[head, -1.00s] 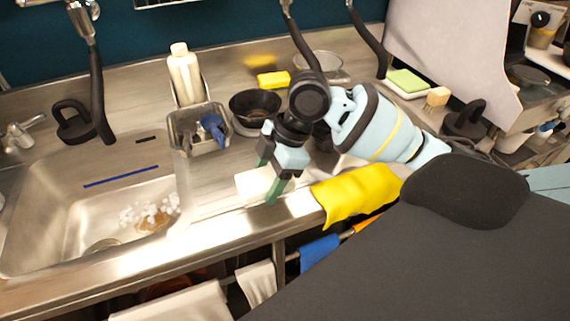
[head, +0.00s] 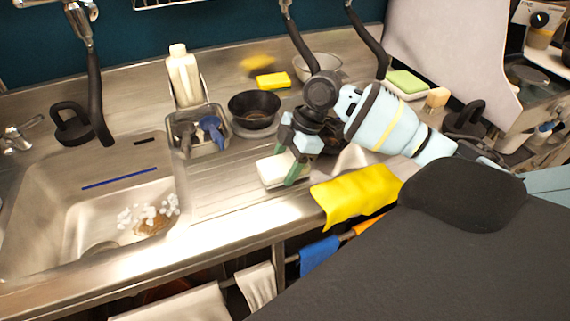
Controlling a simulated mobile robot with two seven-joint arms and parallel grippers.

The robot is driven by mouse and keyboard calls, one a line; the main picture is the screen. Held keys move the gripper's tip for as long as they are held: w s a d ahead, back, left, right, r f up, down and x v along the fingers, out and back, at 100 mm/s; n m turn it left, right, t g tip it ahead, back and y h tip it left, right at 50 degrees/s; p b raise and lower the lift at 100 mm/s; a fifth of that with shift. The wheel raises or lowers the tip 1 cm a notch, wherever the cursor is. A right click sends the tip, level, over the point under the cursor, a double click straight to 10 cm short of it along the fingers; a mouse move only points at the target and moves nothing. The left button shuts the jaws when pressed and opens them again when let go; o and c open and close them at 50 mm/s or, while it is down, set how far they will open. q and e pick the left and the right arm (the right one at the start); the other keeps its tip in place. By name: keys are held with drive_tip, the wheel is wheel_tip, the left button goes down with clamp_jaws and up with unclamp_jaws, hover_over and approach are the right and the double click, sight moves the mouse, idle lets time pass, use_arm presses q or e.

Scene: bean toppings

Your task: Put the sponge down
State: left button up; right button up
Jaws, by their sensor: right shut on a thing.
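My right gripper (head: 286,172) reaches in from the right over the ribbed drainboard, fingers pointing down. It is shut on a white block-shaped sponge (head: 270,172), partly hidden by the fingers. The sponge is at or just above the drainboard, behind the counter's front edge; I cannot tell whether it touches. A yellow sponge (head: 272,80) lies on the counter at the back. A green-and-white sponge (head: 408,82) lies at the back right. My left gripper is not in view.
A sink (head: 50,210) with white and brown scraps is at left. A metal caddy (head: 205,140), a white bottle (head: 184,75) and a black bowl (head: 254,105) stand behind the drainboard. A yellow cloth (head: 352,194) hangs over the front edge. The drainboard left of the sponge is clear.

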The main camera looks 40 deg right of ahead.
drive_tip(key=shift+f, duration=0.2)
drive_tip(key=shift+f, duration=0.25)
drive_tip(key=o, duration=0.9)
drive_tip(key=shift+f, duration=0.3)
drive_tip(key=shift+s+a+f, duration=0.1)
drive_tip(key=shift+s, duration=0.05)
drive_tip(key=shift+r, duration=0.3)
drive_tip(key=v, duration=1.2)
drive_tip(key=shift+r, duration=0.35)
